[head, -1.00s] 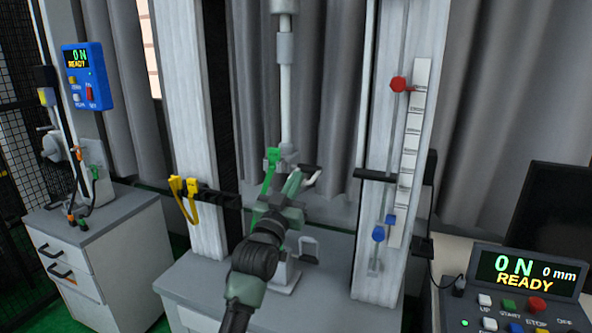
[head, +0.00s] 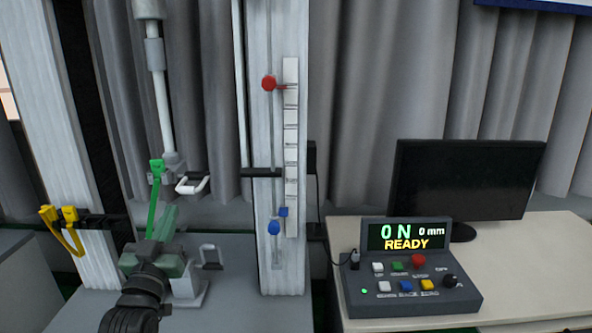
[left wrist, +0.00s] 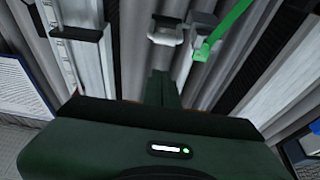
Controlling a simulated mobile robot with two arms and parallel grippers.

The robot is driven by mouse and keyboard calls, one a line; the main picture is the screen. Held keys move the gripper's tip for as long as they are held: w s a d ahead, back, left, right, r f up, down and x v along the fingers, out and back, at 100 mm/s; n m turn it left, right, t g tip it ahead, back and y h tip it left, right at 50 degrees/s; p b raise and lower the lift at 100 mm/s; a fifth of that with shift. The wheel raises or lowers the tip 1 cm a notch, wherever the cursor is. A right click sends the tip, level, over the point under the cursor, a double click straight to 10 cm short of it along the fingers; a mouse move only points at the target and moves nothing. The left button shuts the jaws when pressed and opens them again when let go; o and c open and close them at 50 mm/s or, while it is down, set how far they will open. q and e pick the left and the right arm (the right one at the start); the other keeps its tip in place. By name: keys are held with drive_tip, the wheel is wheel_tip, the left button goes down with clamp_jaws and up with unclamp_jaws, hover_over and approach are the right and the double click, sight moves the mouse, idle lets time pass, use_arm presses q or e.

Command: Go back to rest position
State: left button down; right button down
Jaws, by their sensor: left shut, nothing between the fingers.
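My left gripper (head: 166,217) reaches up from the lower left in the head view, in front of the drop tower's base. Its fingers (left wrist: 162,88) are together and empty in the left wrist view. A white handle (head: 193,186) on the tower is above and to the right of the gripper, apart from it. A green strap (head: 154,190) hangs just behind and above the gripper; it also shows in the left wrist view (left wrist: 222,33). My right gripper is in neither view.
A yellow strap (head: 66,238) hangs from a black bar at left. The right column (head: 268,140) carries a red knob (head: 269,83), a blue knob (head: 274,228) and a scale. A control box (head: 420,285) reading "0 N, 0 mm, READY" and a dark monitor (head: 465,178) stand on the right table.

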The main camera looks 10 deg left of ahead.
use_arm(q)
drive_tip(key=s+d+f+m+g+h, duration=0.1)
drive_tip(key=s+d+f+g+h, duration=0.2)
drive_tip(key=f, duration=0.5)
drive_tip(key=s+d+f+m+g, duration=0.1)
drive_tip(key=s+d+f+g, duration=0.3)
drive_tip(key=f, duration=0.4)
drive_tip(key=s+d+f+m+g+h, duration=0.1)
drive_tip(key=s+d+f+g+h, duration=0.15)
drive_tip(key=d+f, duration=0.45)
drive_tip(key=s+d+f+m+g, duration=0.1)
drive_tip(key=s+d+f+g, duration=0.2)
drive_tip(key=s, duration=0.4)
drive_tip(key=s+f+g, duration=0.2)
drive_tip(key=s+f, duration=0.2)
drive_tip(key=s, duration=0.3)
drive_tip(key=s+d+f+m+g, duration=0.1)
drive_tip(key=s+d+f+g, duration=0.2)
drive_tip(key=s, duration=0.4)
wheel_tip(320, 180, down, 26)
drive_tip(key=s+g, duration=0.1)
drive_tip(key=g, duration=0.1)
drive_tip(key=s+a+f, duration=0.2)
drive_tip(key=s+f, duration=0.6)
drive_tip(key=s+a+f, duration=0.2)
drive_tip(key=s+f, duration=0.7)
drive_tip(key=shift+s+g, duration=0.3)
drive_tip(key=shift+g, duration=0.05)
